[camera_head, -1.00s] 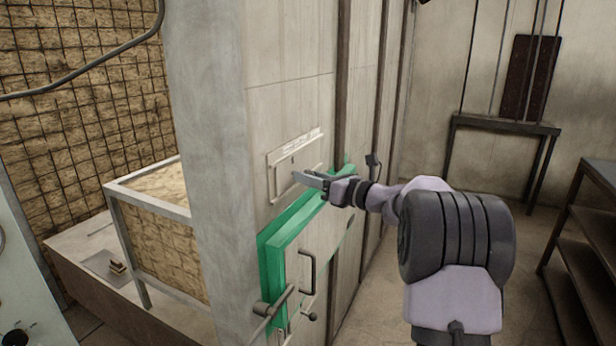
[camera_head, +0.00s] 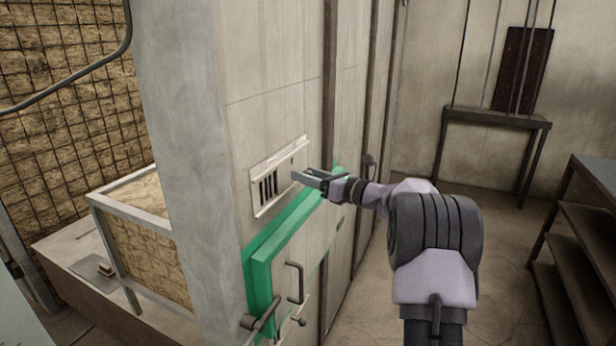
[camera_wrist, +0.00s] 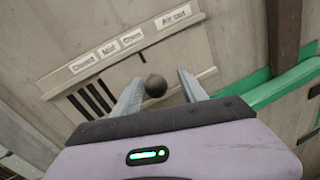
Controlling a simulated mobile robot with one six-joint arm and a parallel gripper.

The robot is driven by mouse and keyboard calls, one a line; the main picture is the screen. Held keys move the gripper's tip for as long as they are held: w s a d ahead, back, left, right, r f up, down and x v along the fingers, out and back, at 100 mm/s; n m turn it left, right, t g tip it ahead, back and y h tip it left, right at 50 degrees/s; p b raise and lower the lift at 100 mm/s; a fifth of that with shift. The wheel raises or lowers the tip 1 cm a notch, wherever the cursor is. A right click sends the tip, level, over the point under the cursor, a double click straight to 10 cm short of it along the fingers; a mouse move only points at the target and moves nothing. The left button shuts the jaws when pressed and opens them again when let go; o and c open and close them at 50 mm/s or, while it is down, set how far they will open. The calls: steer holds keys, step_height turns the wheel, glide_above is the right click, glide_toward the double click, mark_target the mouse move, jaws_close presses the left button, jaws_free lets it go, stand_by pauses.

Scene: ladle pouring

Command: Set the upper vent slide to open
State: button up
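The vent plate (camera_head: 262,208) is on the pale wall above a green-framed door. Several dark slots (camera_head: 268,186) show uncovered in its left part. The round dark slide knob (camera_wrist: 154,86) sits below the Open label. My gripper (camera_wrist: 160,78) has its fingers apart on either side of the knob, with a visible gap on at least the right side. In the head view my gripper (camera_head: 297,177) is at the plate's right part.
The green door frame (camera_head: 262,270) and a dark door handle (camera_head: 295,283) lie just below the vent. Dark vertical bars run along the wall at right. A shelf unit (camera_head: 590,210) stands far right, and a table (camera_head: 495,118) stands at the back. Floor between is clear.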

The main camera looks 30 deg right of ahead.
steer(key=shift+s, duration=0.1)
steer(key=p+v, duration=0.2)
steer(key=v, duration=1.5)
steer(key=shift+p, duration=0.4)
steer(key=shift+s, duration=0.15)
steer(key=s+a+n+g, duration=0.3)
steer(key=a+n, duration=0.1)
steer(key=a, duration=0.5)
steer(key=s+a+n+g+b, duration=0.1)
steer(key=s+a+n+g, duration=0.3)
steer(key=a, duration=0.6)
steer(key=s+a+n+g, duration=0.1)
steer(key=a+n+g, duration=0.1)
steer(key=a+n, duration=0.5)
steer(key=s+a+f+n+h+b, duration=0.1)
steer(key=s+a+f+n+h, duration=0.2)
steer(key=s+n, duration=0.3)
steer(key=s+a+f+n+g+h, duration=0.1)
steer(key=s+a+n, duration=0.4)
steer(key=s, duration=0.9)
steer(key=f+n+h, duration=0.1)
steer(key=n+h, duration=0.1)
steer(key=shift+f+n+b, duration=0.3)
steer(key=shift+f+b, duration=0.1)
